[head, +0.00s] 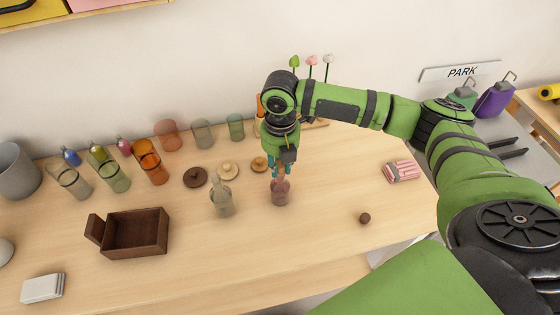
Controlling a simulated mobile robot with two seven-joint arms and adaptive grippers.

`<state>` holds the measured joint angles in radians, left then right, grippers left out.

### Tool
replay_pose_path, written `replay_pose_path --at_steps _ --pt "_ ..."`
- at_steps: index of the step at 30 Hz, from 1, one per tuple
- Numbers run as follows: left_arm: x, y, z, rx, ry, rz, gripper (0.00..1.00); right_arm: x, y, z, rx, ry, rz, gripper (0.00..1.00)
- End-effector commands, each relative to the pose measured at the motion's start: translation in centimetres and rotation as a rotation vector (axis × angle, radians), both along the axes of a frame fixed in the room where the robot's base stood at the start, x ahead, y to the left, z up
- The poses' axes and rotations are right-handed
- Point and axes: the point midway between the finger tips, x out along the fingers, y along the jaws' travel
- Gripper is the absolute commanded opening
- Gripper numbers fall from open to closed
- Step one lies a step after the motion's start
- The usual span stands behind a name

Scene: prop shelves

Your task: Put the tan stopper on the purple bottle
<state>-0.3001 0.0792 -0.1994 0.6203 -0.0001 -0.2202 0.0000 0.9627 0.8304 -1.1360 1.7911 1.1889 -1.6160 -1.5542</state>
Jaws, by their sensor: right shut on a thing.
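The purple bottle (281,195), small, see-through and mauve, stands upright on the wooden table near the middle of the head view. My right gripper (280,168) points down right above it, shut on the tan stopper. The stopper shows only as a small brownish patch between the teal fingers, at the bottle's mouth. I cannot tell whether the stopper touches the neck or sits in it. My left gripper is not in view.
A grey-green bottle (221,204) stands close on the left. Behind are round lids (195,177) and several coloured glasses (151,162). A brown open box (136,232) is at left; a dark brown ball (365,218) and pink pack (402,172) are at right. The front middle is clear.

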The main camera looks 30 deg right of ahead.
Motion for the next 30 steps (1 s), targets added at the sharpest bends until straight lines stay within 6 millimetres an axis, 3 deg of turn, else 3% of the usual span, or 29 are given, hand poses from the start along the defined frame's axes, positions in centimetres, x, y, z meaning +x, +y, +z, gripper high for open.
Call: replay_pose_path --at_steps 30 --pt "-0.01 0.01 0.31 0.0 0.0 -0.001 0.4 0.01 0.01 -0.72 0.0 0.0 0.0 0.15"
